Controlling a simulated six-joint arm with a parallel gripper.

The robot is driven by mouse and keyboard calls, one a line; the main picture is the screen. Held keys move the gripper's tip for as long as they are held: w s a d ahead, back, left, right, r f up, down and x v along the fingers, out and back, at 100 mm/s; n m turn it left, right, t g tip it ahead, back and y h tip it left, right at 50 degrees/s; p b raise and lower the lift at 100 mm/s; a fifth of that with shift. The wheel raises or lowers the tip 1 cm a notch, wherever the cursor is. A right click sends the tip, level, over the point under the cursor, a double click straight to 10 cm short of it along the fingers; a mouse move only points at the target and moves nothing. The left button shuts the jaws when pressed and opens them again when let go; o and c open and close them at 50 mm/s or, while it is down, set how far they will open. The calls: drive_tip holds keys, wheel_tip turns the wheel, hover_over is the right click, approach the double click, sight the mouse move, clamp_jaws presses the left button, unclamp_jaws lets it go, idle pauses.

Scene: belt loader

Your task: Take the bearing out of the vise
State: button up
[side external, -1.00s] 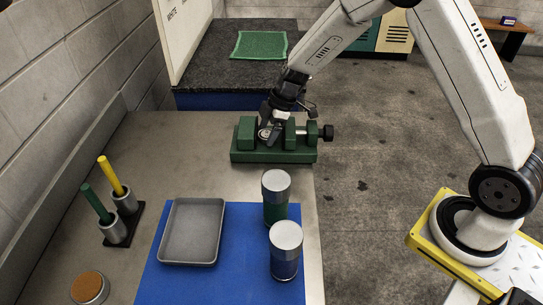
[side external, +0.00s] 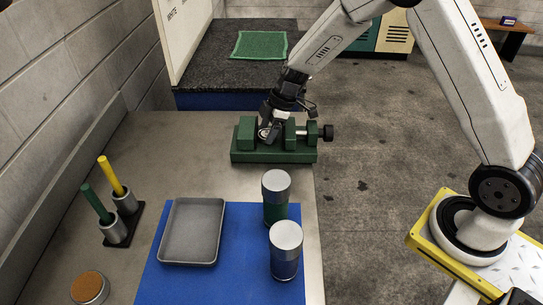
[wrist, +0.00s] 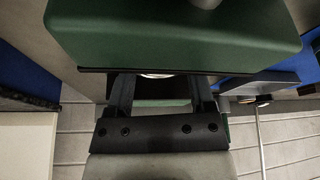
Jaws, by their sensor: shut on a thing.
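The green vise (side external: 245,156) stands at the far right edge of the grey bench, its screw handle pointing right. My gripper (side external: 268,130) reaches down between the vise jaws and is shut on the bearing (side external: 263,134), a small silvery ring mostly hidden by the fingers. In the wrist view the green vise (wrist: 180,35) fills the top. A bright sliver of the bearing (wrist: 156,75) shows between the two fingers of my gripper (wrist: 160,88). I cannot tell whether the bearing still touches the vise jaws.
A grey tray (side external: 192,232) lies on a blue mat (side external: 160,284). A holder with green and yellow sticks (side external: 121,215) and a round brown-topped pot (side external: 88,288) are at left. The bench left of the vise is clear.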

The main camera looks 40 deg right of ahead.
drive_tip(key=shift+r, duration=0.15)
drive_tip(key=shift+r, duration=0.6)
drive_tip(key=s+r, duration=1.1)
drive_tip(key=s, duration=0.3)
drive_tip(key=shift+d+r, duration=0.15)
drive_tip(key=shift+r, duration=0.1)
